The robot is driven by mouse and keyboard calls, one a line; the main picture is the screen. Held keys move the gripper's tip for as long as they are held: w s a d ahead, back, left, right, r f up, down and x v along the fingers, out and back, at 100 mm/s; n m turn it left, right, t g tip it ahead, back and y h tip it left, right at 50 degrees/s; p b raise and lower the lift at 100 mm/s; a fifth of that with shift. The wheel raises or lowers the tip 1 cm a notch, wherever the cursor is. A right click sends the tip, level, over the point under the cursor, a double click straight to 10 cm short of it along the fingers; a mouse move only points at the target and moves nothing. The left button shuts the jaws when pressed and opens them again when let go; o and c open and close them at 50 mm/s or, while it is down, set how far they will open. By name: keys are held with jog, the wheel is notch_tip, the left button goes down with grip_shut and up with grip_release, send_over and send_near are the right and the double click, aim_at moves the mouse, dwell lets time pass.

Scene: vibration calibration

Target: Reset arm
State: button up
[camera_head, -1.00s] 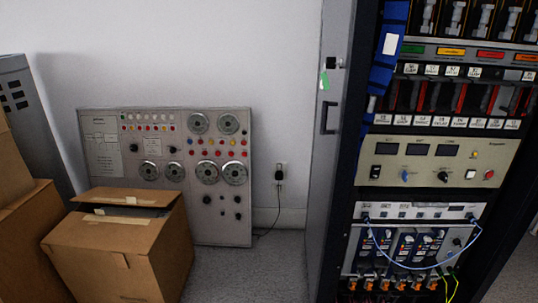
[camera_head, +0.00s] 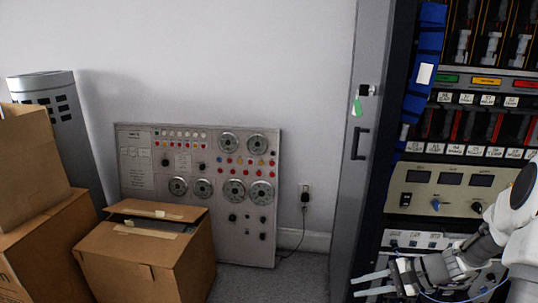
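My gripper (camera_head: 366,285) shows at the lower right of the head view, in front of the equipment rack (camera_head: 345,190). Its two thin grey fingers point left and stand apart, with nothing seen between them. My white and grey arm comes in from the right edge and covers the lower part of the rack. The beige instrument panel (camera_head: 415,195) with a blue knob stays visible above my gripper.
Cardboard boxes (camera_head: 150,262) stand on the floor at the left. A grey dial panel (camera_head: 262,225) leans on the wall behind them. A wall outlet (camera_head: 305,193) holds a plug. The rack's grey door (camera_head: 362,90) stands open. Some floor between boxes and rack is clear.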

jog(key=s+a+r+n+t+h, duration=0.1)
jog(key=s+a+r+n+h, duration=0.25)
jog(key=s+r, duration=0.3)
jog(key=s+a+r+n+h, duration=0.2)
jog(key=s+r+n+h, duration=0.1)
jog(key=s+r+n, duration=0.3)
jog(key=s+a+r+n+t+h, duration=0.1)
jog(key=s+a+r+n+h, duration=0.25)
jog(key=s+r, duration=0.4)
notch_tip(320, 180, up, 27)
jog(key=p, duration=2.5)
jog(key=shift+w+d+n+p, duration=0.2)
jog(key=shift+d+n+p, duration=0.15)
jog(key=shift+d+n, duration=0.1)
